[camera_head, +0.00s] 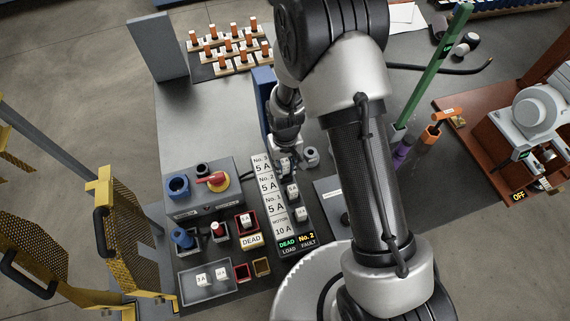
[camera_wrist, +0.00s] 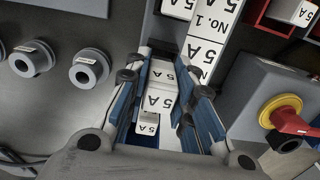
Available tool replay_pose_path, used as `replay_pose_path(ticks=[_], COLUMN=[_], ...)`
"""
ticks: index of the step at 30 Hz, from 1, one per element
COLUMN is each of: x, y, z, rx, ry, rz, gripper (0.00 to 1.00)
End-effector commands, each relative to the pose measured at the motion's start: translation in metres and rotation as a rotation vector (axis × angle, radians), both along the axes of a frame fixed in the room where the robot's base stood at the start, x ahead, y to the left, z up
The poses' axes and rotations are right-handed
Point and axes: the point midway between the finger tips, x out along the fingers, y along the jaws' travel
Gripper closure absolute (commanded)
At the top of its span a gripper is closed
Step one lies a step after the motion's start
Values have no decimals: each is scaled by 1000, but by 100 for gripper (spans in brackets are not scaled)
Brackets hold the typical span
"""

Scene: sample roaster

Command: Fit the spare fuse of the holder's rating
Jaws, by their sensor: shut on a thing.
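My gripper (camera_wrist: 155,105) is shut on a white fuse (camera_wrist: 158,101) marked 5 A, held between its blue-sided fingers. In the head view my gripper (camera_head: 283,166) is at the far end of the fuse holder panel (camera_head: 306,229). The arm partly hides it, and I cannot tell whether the held fuse is seated. White fuses stand in the panel's nearer positions (camera_head: 292,190) (camera_head: 301,213). The label strip (camera_head: 268,195) shows several 5 A ratings and MOTOR 10 A.
A grey box with a red rotary switch (camera_head: 216,180) stands left of the panel. A red bin (camera_head: 245,221) holds a fuse, and a grey tray (camera_head: 207,291) holds two. A yellow DEAD tag (camera_head: 251,240) lies nearby. Grey round fittings (camera_wrist: 88,68) are beside my gripper.

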Motion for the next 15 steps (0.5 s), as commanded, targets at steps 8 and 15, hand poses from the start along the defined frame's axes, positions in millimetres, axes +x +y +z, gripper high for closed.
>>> replay_pose_path(ticks=[8,15], x=[0,0], y=[0,0], z=[0,-5], rx=[0,0], ry=[0,0], rz=[0,0], gripper=[100,100])
